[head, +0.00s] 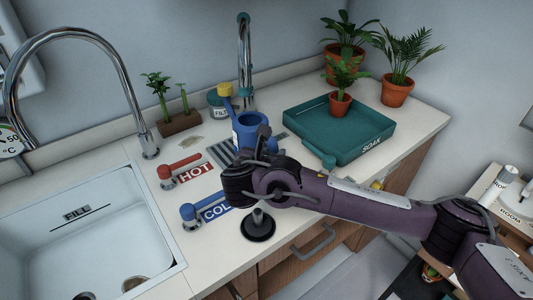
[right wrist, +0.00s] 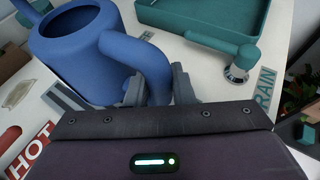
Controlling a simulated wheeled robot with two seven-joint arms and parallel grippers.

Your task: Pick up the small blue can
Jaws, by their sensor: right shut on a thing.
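The small blue can (head: 247,133) is a watering can with an open top and a yellow-tipped spout (head: 225,90). It looks upright over the grey slatted grate (head: 222,153) on the counter. Whether its base touches the grate is hidden by my arm. My right gripper (head: 264,147) is at the can's near right side. In the right wrist view, the can's body (right wrist: 75,42) fills the upper left, and my right gripper (right wrist: 158,88) is shut on its curved handle (right wrist: 140,55), one finger each side. My left gripper is not in view.
A teal tray (head: 372,148) labelled SOAK holds a small potted palm (head: 341,104); two more potted palms stand behind. HOT (head: 178,170) and COLD (head: 193,213) taps are left of my arm. A tall faucet (head: 245,60) rises behind the can. A white sink (head: 90,235) lies left.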

